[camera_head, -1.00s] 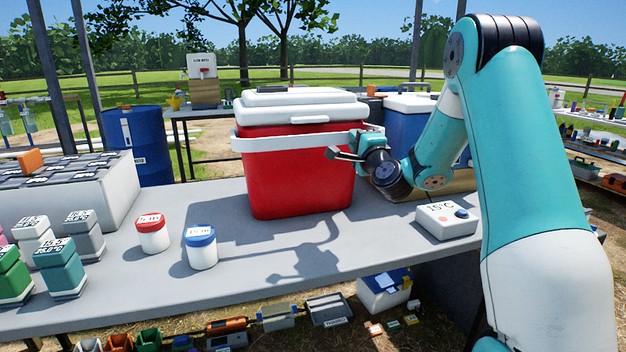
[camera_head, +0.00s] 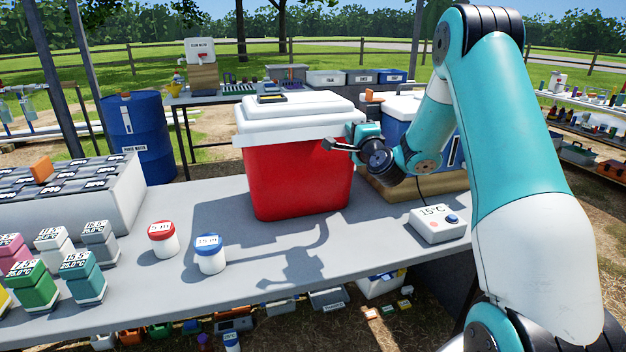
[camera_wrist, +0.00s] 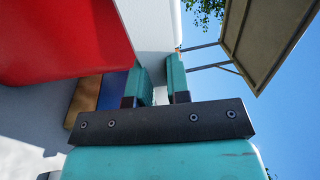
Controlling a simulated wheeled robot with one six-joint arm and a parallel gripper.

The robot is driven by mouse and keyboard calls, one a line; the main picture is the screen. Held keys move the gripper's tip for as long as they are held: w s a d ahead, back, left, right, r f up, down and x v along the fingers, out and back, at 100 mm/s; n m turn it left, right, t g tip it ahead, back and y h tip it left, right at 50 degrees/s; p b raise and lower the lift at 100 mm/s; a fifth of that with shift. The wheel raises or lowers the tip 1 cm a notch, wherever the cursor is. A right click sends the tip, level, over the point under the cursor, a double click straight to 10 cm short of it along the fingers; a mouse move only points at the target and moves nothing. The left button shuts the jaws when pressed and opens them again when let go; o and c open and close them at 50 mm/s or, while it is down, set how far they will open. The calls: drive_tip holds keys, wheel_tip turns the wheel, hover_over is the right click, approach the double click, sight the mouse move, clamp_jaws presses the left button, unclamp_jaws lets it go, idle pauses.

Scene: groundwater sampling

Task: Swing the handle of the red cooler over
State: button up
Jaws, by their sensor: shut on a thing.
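The red cooler (camera_head: 298,180) stands upright on the grey table, its white lid (camera_head: 295,108) closed. Its white handle (camera_head: 288,136) appears as a band along the front, close under the lid's edge; I cannot clearly separate it from the lid rim. My gripper (camera_head: 340,142) is at the cooler's front right corner, at about the rim's height, shut on the handle. In the wrist view the two teal fingers of my gripper (camera_wrist: 160,70) have a narrow white strip between them. The cooler's red side (camera_wrist: 60,40) shows at the upper left there. The gripped part is mostly hidden.
A white sensor box (camera_head: 438,225) reading 15°C sits right of the cooler. A blue cooler (camera_head: 400,133) stands behind my arm. A red-lidded jar (camera_head: 163,240) and a blue-lidded jar (camera_head: 210,255) stand at front left, beside several coloured bottles. A blue barrel (camera_head: 140,140) is behind the table.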

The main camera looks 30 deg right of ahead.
wheel_tip(320, 180, up, 6)
drive_tip(key=w+g+p, duration=0.1)
drive_tip(key=w+p, duration=0.1)
drive_tip(key=p, duration=1)
drive_tip(key=shift+d, duration=0.3)
drive_tip(key=shift+f, duration=0.1)
drive_tip(key=w+d+r+g+y+p, duration=0.1)
drive_tip(key=w+r+p, duration=0.6)
drive_tip(key=p, duration=1.3)
drive_tip(key=shift+w+d+r+g, duration=0.2)
drive_tip(key=shift+w+d+g, duration=0.35)
drive_tip(key=shift+d+g, duration=0.05)
drive_tip(key=w+d+r+g+b, duration=0.2)
drive_tip(key=w+d+b, duration=0.1)
drive_tip(key=w, duration=0.6)
drive_tip(key=shift+r+y+b, duration=0.3)
drive_tip(key=shift+r+b, duration=0.05)
drive_tip(key=shift+b, duration=0.4)
